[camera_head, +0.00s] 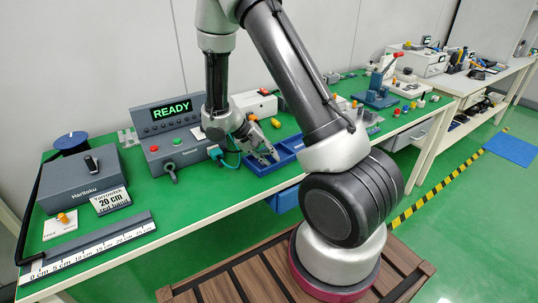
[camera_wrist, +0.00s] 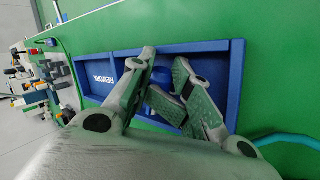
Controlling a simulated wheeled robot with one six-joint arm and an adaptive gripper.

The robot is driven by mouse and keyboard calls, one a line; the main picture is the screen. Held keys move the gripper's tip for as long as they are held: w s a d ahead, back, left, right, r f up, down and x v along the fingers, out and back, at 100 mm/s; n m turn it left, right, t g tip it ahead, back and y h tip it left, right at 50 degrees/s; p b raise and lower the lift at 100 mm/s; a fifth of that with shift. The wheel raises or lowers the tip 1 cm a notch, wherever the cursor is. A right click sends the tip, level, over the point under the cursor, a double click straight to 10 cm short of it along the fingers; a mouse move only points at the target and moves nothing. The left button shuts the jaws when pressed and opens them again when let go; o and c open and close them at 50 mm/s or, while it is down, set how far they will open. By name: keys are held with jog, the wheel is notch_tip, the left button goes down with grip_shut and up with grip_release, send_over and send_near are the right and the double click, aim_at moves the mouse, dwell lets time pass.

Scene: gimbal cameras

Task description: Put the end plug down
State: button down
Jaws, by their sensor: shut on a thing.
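My gripper (camera_head: 266,157) is over the blue tray (camera_head: 262,170) on the green bench, pointing down. In the wrist view, my gripper's two fingers (camera_wrist: 165,62) reach into the outline of the blue tray (camera_wrist: 237,75), which is marked REWORK. A small blue piece (camera_wrist: 161,77) shows between the fingers, and I take it to be the end plug. The fingers close on it and cover much of it. In the wrist view I cannot tell whether it touches the tray floor. In the head view the end plug is too small to make out.
A grey READY console (camera_head: 172,125) stands left of the tray, with a teal connector and cable (camera_head: 216,153) beside it. A grey Haritoku box (camera_head: 83,182) and a ruler (camera_head: 95,252) are further left.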

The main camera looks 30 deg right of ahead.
jog(key=shift+f, duration=0.2)
jog(key=c, duration=1.1)
grip_release()
jog(key=shift+f, duration=0.1)
jog(key=shift+r, duration=0.2)
jog(key=d+r+v, duration=0.1)
jog(key=v, duration=1.2)
jog(key=s+d+r+n+t+y, duration=0.1)
jog(key=s+r+n+t+y, duration=0.1)
jog(key=s+r, duration=0.7)
jog(key=s+d+r+n+t+y, duration=0.2)
jog(key=s+r+t+y, duration=0.2)
jog(key=s+r, duration=0.5)
jog(key=s+y, duration=0.1)
jog(key=s, duration=0.5)
jog(key=shift+r+t, duration=0.35)
jog(key=shift+t, duration=0.05)
